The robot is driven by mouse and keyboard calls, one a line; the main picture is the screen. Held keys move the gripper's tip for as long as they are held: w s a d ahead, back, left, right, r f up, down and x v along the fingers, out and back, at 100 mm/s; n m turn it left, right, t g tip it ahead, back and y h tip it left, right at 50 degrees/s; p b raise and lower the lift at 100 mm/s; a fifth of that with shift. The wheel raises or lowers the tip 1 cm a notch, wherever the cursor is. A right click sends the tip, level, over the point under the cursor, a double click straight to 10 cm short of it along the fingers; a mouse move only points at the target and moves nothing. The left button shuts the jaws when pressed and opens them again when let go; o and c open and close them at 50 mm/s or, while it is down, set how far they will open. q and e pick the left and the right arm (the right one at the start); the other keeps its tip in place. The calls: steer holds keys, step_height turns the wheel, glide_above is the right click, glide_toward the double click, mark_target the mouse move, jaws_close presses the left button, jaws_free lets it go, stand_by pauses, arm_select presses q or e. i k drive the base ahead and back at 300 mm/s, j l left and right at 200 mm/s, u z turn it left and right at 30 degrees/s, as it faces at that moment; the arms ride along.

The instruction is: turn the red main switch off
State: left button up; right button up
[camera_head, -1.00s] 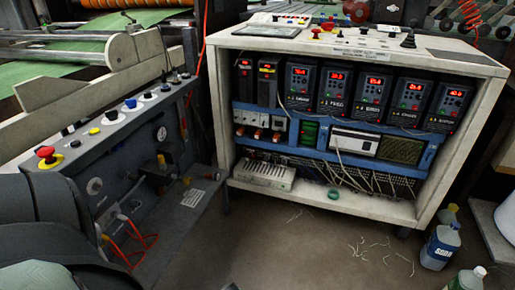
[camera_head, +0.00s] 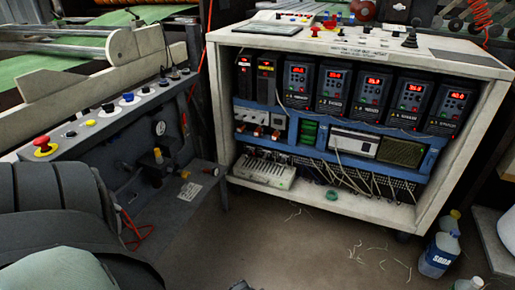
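No main switch can be made out for certain. A red mushroom-shaped button (camera_head: 42,143) on a yellow base sits at the near end of the sloping control panel (camera_head: 75,135) at left. Labels are too small to read, so I cannot tell which red control is the main switch. Neither of my grippers is in view.
The open-fronted cabinet holds several lit drives (camera_head: 373,95) with red displays. A bulky dark grey shape fills the lower left and hides part of the left machine. The floor in the middle is clear except for thin scraps.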

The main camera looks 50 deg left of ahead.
mark_target(328, 25)
steer(key=i+l+u, duration=0.15)
steer(key=l+u, duration=0.25)
steer(key=i+l+u, duration=0.1)
steer(key=u, duration=0.25)
steer(key=l, duration=0.1)
